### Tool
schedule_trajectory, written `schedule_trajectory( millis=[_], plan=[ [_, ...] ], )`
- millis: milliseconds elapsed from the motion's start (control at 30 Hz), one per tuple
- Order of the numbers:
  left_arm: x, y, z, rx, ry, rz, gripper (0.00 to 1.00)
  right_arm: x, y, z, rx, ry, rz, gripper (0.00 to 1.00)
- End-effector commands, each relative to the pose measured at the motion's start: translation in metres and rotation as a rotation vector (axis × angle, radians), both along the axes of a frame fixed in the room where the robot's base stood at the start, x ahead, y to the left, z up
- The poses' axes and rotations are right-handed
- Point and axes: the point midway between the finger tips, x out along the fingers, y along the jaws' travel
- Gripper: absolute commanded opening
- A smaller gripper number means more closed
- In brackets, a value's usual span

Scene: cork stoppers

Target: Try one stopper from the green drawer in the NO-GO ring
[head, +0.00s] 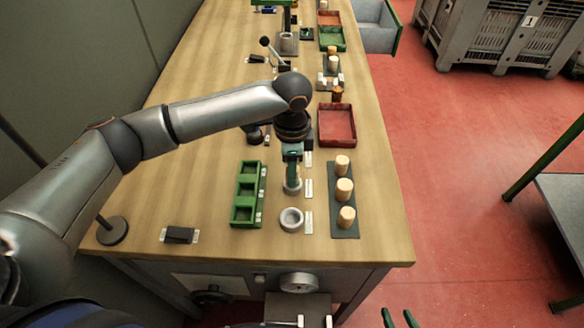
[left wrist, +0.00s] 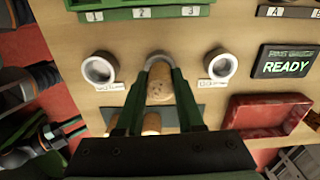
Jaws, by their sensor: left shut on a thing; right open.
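My left gripper (head: 292,176) points down over the middle of the ring row. In the left wrist view its fingers (left wrist: 158,92) are shut on a tan cork stopper (left wrist: 160,86). The stopper is at the middle ring (left wrist: 158,58); I cannot tell whether it has entered the hole. This ring shows partly below the gripper in the head view (head: 292,188). Another grey ring (head: 291,219) stands nearer and looks empty. The ring labels are unreadable, so I cannot tell which is NO-GO. A green-fronted drawer (head: 396,28) stands open at the far right. My right gripper (head: 400,318) is open and empty.
Three stoppers stand on a dark mat (head: 334,232) right of the rings. A green three-compartment tray (head: 236,212) is left, and a red tray (head: 352,127) beyond. A display reads READY (left wrist: 286,64). A lever device (head: 276,55) and more trays stand further back.

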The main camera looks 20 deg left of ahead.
Motion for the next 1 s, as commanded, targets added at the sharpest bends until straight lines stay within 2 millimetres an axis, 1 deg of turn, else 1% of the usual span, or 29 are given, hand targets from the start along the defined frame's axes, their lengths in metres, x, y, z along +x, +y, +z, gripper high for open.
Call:
schedule_trajectory(
  millis=[500,533,800,833,1000],
  plan=[
    [-0.0003,-0.0003,-0.0065,-0.001,0.001,0.0,0.0,-0.0002,0.0,0.0025,0.0,0.001,0.0,0.5],
    [-0.0002,-0.0004,-0.0066,-0.001,0.001,0.0,0.39,-0.0002,0.0,0.0023,0.0,0.001,0.0,0.5],
    [-0.0001,-0.0003,-0.0063,-0.001,0.0,0.0,0.69,-0.0002,0.0,0.0021,0.0,0.001,0.0,0.5],
    [-0.0001,-0.0002,-0.0063,-0.001,0.0,0.0,0.72,-0.0002,0.0,0.0021,0.0,0.001,0.0,0.5],
    [-0.0001,-0.0001,-0.0063,0.0,0.0,0.0,0.72,-0.0003,0.0,0.002,0.0,0.001,0.0,0.5]
  ],
)
